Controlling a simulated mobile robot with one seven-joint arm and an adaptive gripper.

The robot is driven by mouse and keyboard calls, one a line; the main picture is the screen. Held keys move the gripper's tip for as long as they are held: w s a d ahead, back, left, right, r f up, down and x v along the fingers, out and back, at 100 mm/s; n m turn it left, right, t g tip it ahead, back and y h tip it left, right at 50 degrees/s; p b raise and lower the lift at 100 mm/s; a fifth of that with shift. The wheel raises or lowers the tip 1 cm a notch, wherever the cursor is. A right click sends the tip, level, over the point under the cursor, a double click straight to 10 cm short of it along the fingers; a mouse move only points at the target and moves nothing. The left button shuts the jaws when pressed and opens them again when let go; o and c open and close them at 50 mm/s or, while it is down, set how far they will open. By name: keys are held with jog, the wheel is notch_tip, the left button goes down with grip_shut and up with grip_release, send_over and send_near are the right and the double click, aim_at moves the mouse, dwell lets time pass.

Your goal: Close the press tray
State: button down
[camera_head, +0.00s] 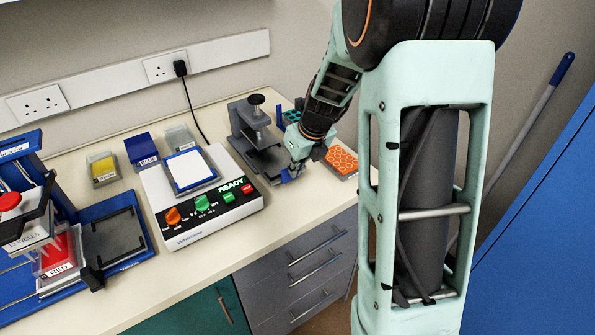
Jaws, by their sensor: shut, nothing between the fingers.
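A dark grey press (239,124) with a round knob on top stands near the back of the bench, right of the white instrument. Its low, flat lower part, which looks like the tray (266,164), extends toward the front. How far that tray sticks out is hard to tell. My gripper (291,175) is shut and empty, low at the right front of the press, close to the tray's edge. A small blue piece shows at the fingertips. Whether it touches the tray cannot be told.
An orange tip rack (341,161) lies just right of my gripper. The white instrument (205,215) reads READY and stands to the left. A blue multi-well station (140,214) with a dark plate (114,236) is at far left. Bare bench (285,215) lies in front of the press.

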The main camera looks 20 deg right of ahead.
jog(key=p, duration=0.4)
send_over(281, 167)
jog(key=shift+w+r, duration=0.1)
jog(key=shift+w, duration=0.1)
dwell(0.4)
